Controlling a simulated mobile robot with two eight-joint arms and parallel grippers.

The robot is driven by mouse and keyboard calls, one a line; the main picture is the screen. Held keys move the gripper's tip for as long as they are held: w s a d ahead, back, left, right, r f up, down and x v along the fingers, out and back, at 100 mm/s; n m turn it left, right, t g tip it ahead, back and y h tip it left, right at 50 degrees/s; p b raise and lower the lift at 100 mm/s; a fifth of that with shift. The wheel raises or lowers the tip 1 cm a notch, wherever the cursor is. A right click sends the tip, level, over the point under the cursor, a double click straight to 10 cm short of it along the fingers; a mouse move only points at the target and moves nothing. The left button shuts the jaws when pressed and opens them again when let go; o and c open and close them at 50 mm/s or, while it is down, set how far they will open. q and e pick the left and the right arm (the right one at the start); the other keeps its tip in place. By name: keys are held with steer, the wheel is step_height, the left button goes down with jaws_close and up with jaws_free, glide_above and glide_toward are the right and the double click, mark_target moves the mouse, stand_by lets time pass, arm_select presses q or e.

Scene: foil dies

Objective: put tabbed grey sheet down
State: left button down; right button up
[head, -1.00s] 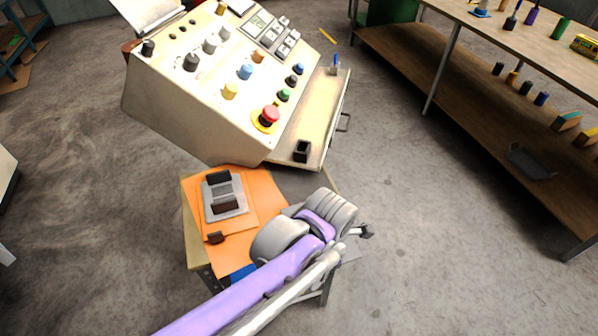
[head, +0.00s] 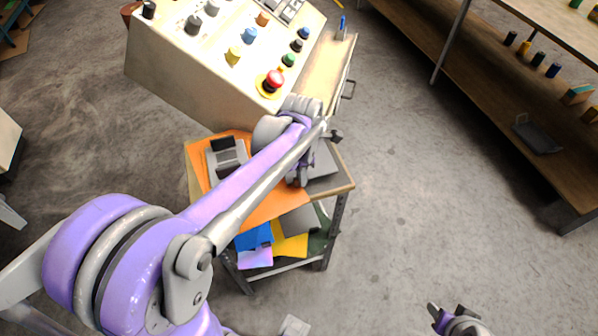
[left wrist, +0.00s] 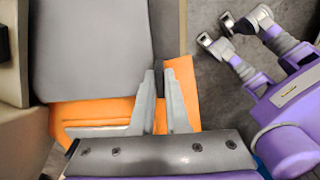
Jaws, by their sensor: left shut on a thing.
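The tabbed grey sheet (head: 322,162) shows in the head view beside my left gripper (head: 300,180), over the right part of a small cart's top. In the left wrist view a large grey sheet (left wrist: 92,45) fills the upper left, with an orange sheet (left wrist: 95,115) below it. My left gripper (left wrist: 163,100) is shut on a thin dark part, which looks like the sheet's tab. I cannot tell whether the sheet touches the cart top. My right gripper (head: 448,316) is open and empty at the lower right, away from the cart.
The cart (head: 342,182) carries orange sheets (head: 270,207) and a grey die with black blocks (head: 228,157). Coloured sheets (head: 290,246) lie on its lower shelf. A control console (head: 190,85) stands close behind. A long shelf (head: 500,110) is at right, with open floor between.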

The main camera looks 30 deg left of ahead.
arm_select(q)
steer(key=shift+w+a+f, duration=0.5)
steer(key=shift+w+a, duration=0.25)
steer(key=shift+f, duration=0.25)
steer(key=shift+s, duration=0.1)
steer(key=shift+f, duration=0.15)
steer(key=c, duration=0.9)
jaws_free()
